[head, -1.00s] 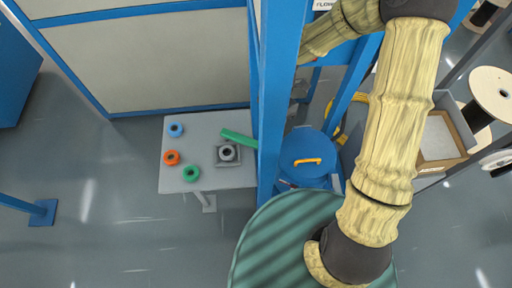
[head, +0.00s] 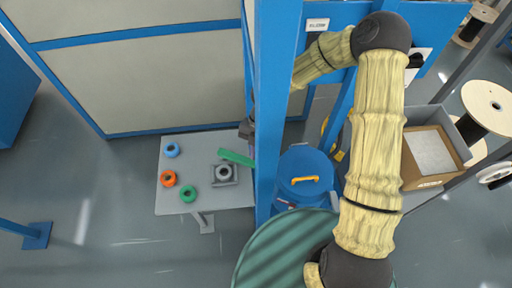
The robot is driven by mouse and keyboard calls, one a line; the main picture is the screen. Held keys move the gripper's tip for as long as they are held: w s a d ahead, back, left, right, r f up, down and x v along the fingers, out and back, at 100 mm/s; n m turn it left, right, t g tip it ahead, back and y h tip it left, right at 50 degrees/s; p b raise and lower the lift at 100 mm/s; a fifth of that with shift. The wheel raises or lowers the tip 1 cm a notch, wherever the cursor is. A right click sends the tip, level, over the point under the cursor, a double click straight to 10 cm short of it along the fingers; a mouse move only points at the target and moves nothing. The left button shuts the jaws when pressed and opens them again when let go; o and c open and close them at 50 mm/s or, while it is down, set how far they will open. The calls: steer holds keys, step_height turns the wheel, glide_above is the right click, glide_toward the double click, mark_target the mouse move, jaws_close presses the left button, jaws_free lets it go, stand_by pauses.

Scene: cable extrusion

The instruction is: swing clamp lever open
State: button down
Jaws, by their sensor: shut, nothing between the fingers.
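A green bar (head: 237,158), which looks like the lever, lies over the back of a small grey fixture (head: 232,182) that holds a grey ring (head: 223,172). The bar's right end reaches the blue post. My gripper (head: 247,130) shows partly as a dark shape just left of the post, above and behind the bar and apart from it in the picture. It is shut and empty. The post hides much of my wrist, and the fingertips are too small to make out.
The grey table (head: 172,203) carries a blue ring (head: 172,150), an orange ring (head: 168,178) and a green ring (head: 188,194). The blue post (head: 268,120) stands between my arm and the table. A blue drum (head: 306,165) with a yellow handle (head: 305,180) stands right of the post.

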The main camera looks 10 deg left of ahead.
mark_target(253, 166)
steer(key=x, duration=0.6)
steer(key=shift+s+f+p, duration=0.1)
steer(key=shift+f+p, duration=0.15)
steer(key=shift+p, duration=0.05)
